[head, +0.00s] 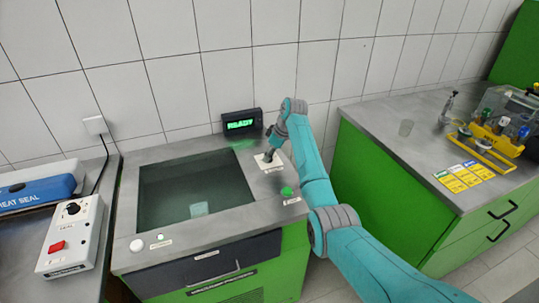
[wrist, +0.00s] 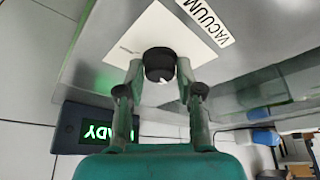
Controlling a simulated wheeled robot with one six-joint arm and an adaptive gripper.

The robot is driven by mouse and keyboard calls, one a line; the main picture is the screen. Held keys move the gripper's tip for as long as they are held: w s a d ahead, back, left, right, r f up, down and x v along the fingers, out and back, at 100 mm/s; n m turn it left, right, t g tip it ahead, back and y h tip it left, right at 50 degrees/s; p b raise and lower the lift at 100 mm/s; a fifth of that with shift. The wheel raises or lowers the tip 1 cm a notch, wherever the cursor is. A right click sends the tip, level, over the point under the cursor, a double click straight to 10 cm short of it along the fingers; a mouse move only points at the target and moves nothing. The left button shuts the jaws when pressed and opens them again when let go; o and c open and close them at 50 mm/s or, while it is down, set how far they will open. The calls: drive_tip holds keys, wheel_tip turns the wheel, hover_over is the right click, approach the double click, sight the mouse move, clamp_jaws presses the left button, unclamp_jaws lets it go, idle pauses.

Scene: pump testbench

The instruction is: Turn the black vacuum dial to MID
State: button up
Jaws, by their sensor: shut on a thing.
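The black vacuum dial (wrist: 160,62) sits on a white plate (wrist: 188,36) beside a "VACUUM" label (wrist: 207,20) in the wrist view. My gripper (wrist: 160,78) is shut on the dial, with one finger on each side of it. A small pale mark shows on the dial's near side, but I cannot read the dial's setting. In the head view, my gripper (head: 271,154) reaches down onto the white dial plate (head: 264,168) at the right of the sunken chamber, and the dial is mostly hidden.
A display reading "READY" (head: 240,123) stands behind the chamber (head: 190,195). A green button (head: 287,191) lies just in front of the dial plate. A white button (head: 136,245) is at front left. A control box with a red switch (head: 57,246) stands on the left bench.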

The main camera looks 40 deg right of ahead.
drive_tip(key=shift+m, duration=0.4)
drive_tip(key=shift+a+f+m+h, duration=0.1)
drive_tip(key=shift+m+h, duration=0.4)
drive_tip(key=shift+m, duration=0.4)
drive_tip(key=m+h, duration=0.1)
drive_tip(key=m, duration=0.3)
drive_tip(key=shift+m+t+h, duration=0.3)
drive_tip(key=shift+h, duration=0.1)
drive_tip(key=m+h, duration=0.1)
drive_tip(key=m, duration=0.2)
drive_tip(key=m+g+h, duration=0.1)
drive_tip(key=m, duration=0.2)
drive_tip(key=shift+a, duration=0.15)
drive_tip(key=shift+m, duration=0.4)
drive_tip(key=o, duration=1.2)
drive_tip(key=shift+c, duration=0.2)
